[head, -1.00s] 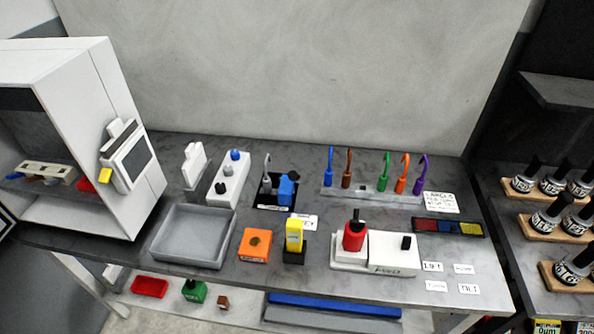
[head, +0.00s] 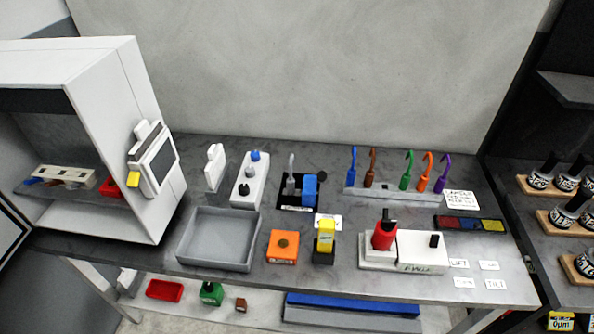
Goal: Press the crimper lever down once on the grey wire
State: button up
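A grey wire (head: 291,172) with a hooked top stands upright at the left of a low black fixture (head: 297,207), mid-table. A blue block (head: 310,187) stands in the same fixture, right beside the wire. A dark round knob (head: 322,176) shows behind and to the right of the blue block. This looks like the crimper; I cannot tell whether the knob is the end of its lever, or whether the wire lies in any jaws. My gripper is not in view.
Left of the fixture stands a white block with knobs (head: 246,187). A grey tray (head: 183,243), an orange block (head: 283,248) and a yellow block (head: 326,237) stand in front. A rack (head: 390,194) of coloured hooks stands right. A white cabinet (head: 110,70) occupies the left end.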

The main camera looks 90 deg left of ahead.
aim_at(322, 176)
jog(key=k, duration=2.05)
jog(key=u, duration=1.75)
jog(key=i, duration=0.4)
jog(key=u, duration=0.25)
